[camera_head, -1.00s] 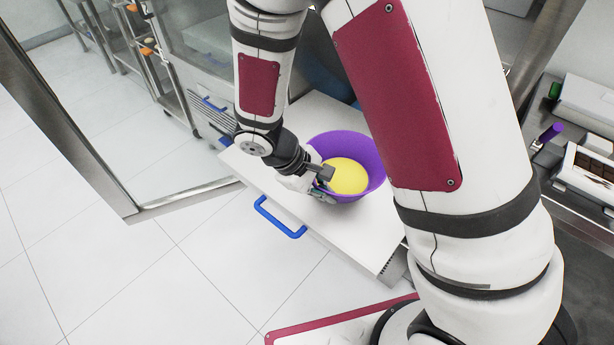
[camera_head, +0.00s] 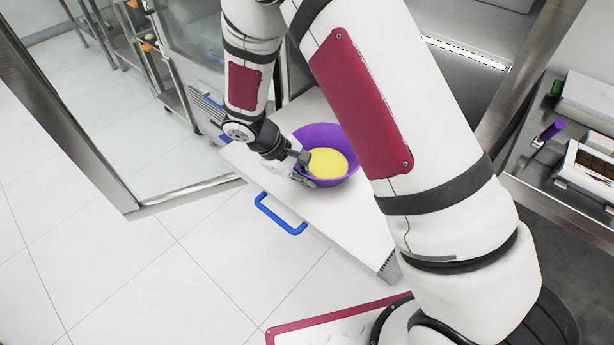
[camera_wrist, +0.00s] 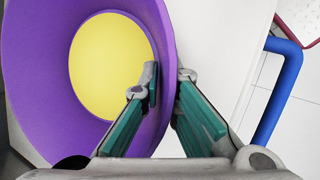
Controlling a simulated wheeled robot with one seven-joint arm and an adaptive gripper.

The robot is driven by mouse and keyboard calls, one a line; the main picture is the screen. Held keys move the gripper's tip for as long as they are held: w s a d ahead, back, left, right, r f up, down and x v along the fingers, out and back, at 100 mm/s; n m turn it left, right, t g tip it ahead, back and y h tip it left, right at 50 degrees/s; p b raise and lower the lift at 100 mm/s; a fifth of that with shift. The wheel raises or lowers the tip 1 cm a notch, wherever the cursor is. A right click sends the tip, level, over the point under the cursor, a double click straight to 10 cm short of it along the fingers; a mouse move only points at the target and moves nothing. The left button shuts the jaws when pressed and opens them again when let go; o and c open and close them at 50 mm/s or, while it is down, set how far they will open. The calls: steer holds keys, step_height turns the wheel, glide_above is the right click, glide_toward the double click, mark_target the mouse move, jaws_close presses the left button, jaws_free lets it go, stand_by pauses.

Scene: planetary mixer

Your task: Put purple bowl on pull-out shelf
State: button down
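The purple bowl (camera_head: 316,135), with yellow contents (camera_head: 328,162), is at the white pull-out shelf (camera_head: 350,225), towards its back part. I cannot tell whether its base touches the shelf or is slightly above it. My gripper (camera_head: 304,166) is at the bowl's near left rim. In the wrist view the bowl (camera_wrist: 30,85) fills the left side. My gripper (camera_wrist: 170,80) has one finger inside the bowl and the other outside, with the rim pinched between the tips. My arm hides part of the shelf's right side.
The shelf has a blue handle (camera_head: 280,214) at its front edge. A metal frame post (camera_head: 70,110) stands at the left. A counter at the right holds a purple-handled item (camera_head: 551,131) and a tray (camera_head: 590,165). Bare shelf surface shows in front of the bowl.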

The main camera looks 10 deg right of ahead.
steer(key=shift+f, duration=0.2)
steer(key=c, duration=2.1)
jaws_free()
